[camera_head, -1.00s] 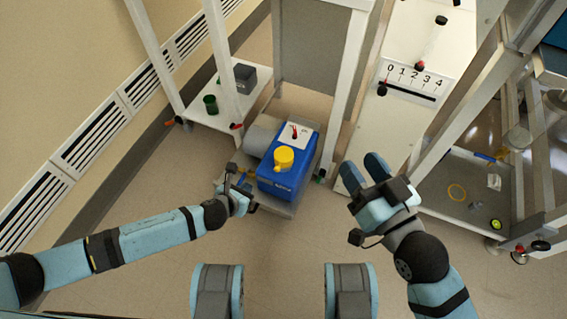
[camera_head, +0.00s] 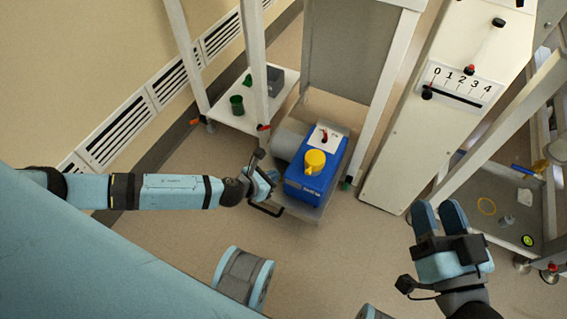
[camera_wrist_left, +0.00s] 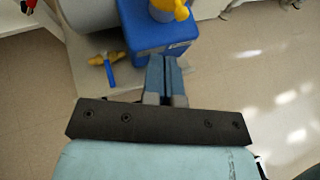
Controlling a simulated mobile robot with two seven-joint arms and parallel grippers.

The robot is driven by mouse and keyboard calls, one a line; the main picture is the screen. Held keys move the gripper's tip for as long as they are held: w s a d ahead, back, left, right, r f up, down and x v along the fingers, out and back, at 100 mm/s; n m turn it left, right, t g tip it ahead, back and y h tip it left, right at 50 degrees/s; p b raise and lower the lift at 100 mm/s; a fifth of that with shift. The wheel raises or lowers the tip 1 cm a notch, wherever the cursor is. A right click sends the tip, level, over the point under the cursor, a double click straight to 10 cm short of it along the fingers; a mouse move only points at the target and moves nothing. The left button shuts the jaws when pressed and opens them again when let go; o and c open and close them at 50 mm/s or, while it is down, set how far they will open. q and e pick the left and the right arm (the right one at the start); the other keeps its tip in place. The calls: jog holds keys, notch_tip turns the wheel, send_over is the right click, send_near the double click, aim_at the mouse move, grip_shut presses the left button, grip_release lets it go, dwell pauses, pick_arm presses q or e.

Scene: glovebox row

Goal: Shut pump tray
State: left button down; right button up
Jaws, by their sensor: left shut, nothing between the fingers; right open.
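The pump tray (camera_head: 305,212) is a flat grey tray low down at the white frame. A blue pump (camera_head: 310,183) with a yellow cap (camera_head: 315,160) sits on it beside a grey cylinder (camera_head: 288,143). My left gripper (camera_head: 273,180) is shut and empty at the tray's near left side; I cannot tell whether it touches. In the left wrist view its fingers (camera_wrist_left: 165,78) are together, in front of the blue pump (camera_wrist_left: 155,38) and over the tray's edge (camera_wrist_left: 92,82). My right gripper (camera_head: 440,215) is open and empty, well right of the tray.
A white cabinet (camera_head: 410,150) with a numbered scale stands to the right. A rack (camera_head: 500,215) with small items is at far right. The floor in front is clear.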

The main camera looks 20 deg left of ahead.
pick_arm(q)
jog(key=b+x, duration=0.1)
jog(key=x, duration=0.2)
jog(key=r+b+x, duration=0.1)
jog(key=b+x, duration=0.1)
jog(key=x, duration=0.2)
jog(key=b+x, duration=0.1)
jog(key=x, duration=0.3)
jog(key=shift+w+d+r+b, duration=0.1)
jog(key=shift+w+d+b, duration=0.25)
jog(key=shift+w, duration=0.35)
pick_arm(e)
jog(key=shift+n+g, duration=0.6)
jog(key=shift+n, duration=0.3)
jog(key=f, duration=0.2)
jog(key=w+f, duration=0.1)
jog(key=f, duration=0.1)
jog(key=shift+d+f, duration=0.15)
jog(key=shift+f, duration=0.15)
pick_arm(q)
jog(key=shift+r, duration=0.1)
